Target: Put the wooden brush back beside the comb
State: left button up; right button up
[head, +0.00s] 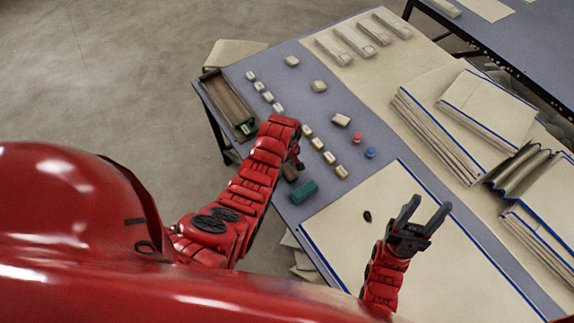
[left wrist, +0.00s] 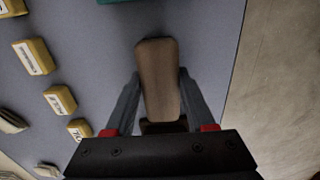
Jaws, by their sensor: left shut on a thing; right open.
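My left gripper (head: 293,162) is shut on the brown wooden brush (head: 290,173), over the left part of the grey-blue table (head: 270,64). In the left wrist view the brush (left wrist: 158,80) is a long brown block between the two fingers, pointing away from the wrist. My arm hides part of it in the head view, and I cannot tell whether it touches the table. My right gripper (head: 424,214) is open and empty above the cream cloth at the front right. I cannot pick out the comb with certainty.
A teal block (head: 303,192) lies close to the brush. A row of yellowish labelled blocks (head: 329,157) runs beside it. A wooden tray (head: 224,97) with a green item stands at the left edge. Folded cloths (head: 440,135) fill the right; a cream cloth (head: 400,195) lies in front.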

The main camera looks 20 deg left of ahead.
pick_arm(q)
jog(key=shift+f, duration=0.2)
jog(key=o, duration=1.3)
jog(key=shift+r, duration=0.25)
